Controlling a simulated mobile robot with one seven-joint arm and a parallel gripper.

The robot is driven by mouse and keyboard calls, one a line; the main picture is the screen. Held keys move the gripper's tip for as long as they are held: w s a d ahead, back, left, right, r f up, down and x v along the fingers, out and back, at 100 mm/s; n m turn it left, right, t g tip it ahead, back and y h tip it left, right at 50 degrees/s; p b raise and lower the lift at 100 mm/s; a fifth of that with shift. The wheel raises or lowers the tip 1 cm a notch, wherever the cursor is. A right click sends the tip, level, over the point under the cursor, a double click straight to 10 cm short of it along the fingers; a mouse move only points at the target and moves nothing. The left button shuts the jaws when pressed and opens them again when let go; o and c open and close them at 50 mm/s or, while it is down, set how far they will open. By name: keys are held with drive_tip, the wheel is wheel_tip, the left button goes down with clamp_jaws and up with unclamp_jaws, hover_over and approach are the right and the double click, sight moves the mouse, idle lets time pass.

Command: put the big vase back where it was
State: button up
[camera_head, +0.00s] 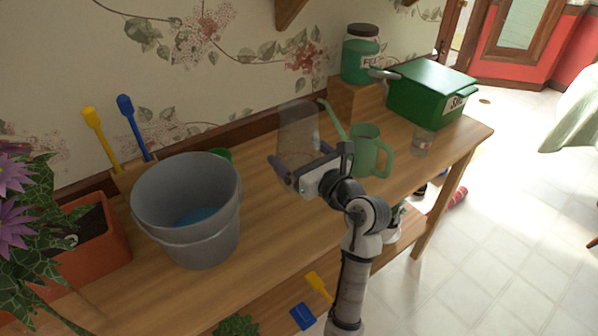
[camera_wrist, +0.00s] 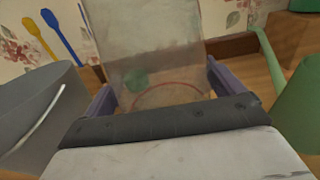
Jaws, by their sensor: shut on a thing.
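The big vase (camera_head: 298,132) is a clear, slightly frosted glass vessel above the wooden table, between the grey bucket and the green watering can. My gripper (camera_head: 302,168) is shut on its lower part. In the wrist view the vase (camera_wrist: 150,45) stands between the two purple-grey fingers of my gripper (camera_wrist: 165,88), and a reddish ring shows near its base. The vase looks upright. Its lower edge is partly hidden by my gripper, so I cannot tell whether it touches the table (camera_head: 265,205).
A grey bucket (camera_head: 188,215) stands left of the vase and a green watering can (camera_head: 366,152) close on the right. Further right are a small glass (camera_head: 421,142), a green box (camera_head: 430,92) and a jar (camera_head: 360,55) on a wooden block. A planter (camera_head: 92,240) is far left.

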drive_tip(key=shift+f, duration=2.7)
drive_tip(key=shift+f, duration=0.1)
drive_tip(key=o, duration=1)
drive_tip(key=shift+f, duration=0.15)
drive_tip(key=shift+o, duration=0.7)
drive_tip(key=shift+r, duration=0.25)
drive_tip(key=b+v, duration=0.3)
drive_tip(key=v, duration=0.9)
